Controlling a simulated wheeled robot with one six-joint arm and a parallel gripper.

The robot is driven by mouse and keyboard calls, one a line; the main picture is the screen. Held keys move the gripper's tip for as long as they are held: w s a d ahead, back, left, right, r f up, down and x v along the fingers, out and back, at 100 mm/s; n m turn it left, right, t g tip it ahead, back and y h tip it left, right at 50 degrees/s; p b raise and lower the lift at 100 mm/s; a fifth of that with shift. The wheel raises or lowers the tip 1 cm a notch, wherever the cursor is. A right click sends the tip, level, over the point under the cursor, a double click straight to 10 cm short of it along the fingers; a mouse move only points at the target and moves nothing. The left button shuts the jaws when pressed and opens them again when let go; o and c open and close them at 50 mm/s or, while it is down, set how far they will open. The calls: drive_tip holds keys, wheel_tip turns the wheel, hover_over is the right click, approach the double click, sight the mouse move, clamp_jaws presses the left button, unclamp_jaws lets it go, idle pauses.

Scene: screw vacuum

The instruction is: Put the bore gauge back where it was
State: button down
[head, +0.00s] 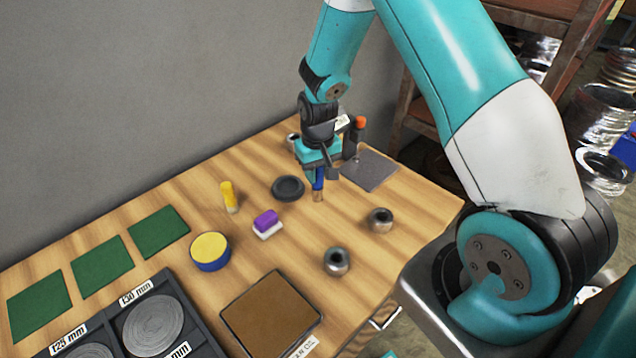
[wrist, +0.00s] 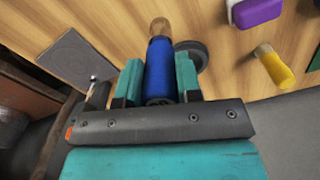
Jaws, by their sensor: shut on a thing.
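My gripper (head: 318,172) is shut on the bore gauge, a blue cylinder (head: 318,182) with a brownish metal tip pointing down. In the wrist view the blue body (wrist: 160,70) sits between the two teal fingers (wrist: 158,85), with its tip away from the palm. It is roughly upright over the wooden table. I cannot tell whether the tip touches the wood. A black round dish (head: 288,188) lies just left of it in the head view; it also shows behind the right finger in the wrist view (wrist: 197,52).
A grey square pad (head: 372,172) lies to the right, beside a dark upright piece with an orange top (head: 358,124).

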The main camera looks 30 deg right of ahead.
sight(318, 186)
drive_tip(key=shift+f+p, duration=0.4)
drive_tip(key=shift+f, duration=2.25)
drive_tip(key=shift+f, duration=0.2)
drive_tip(key=c, duration=0.8)
unclamp_jaws()
drive_tip(key=shift+r, duration=0.1)
drive_tip(key=shift+r, duration=0.1)
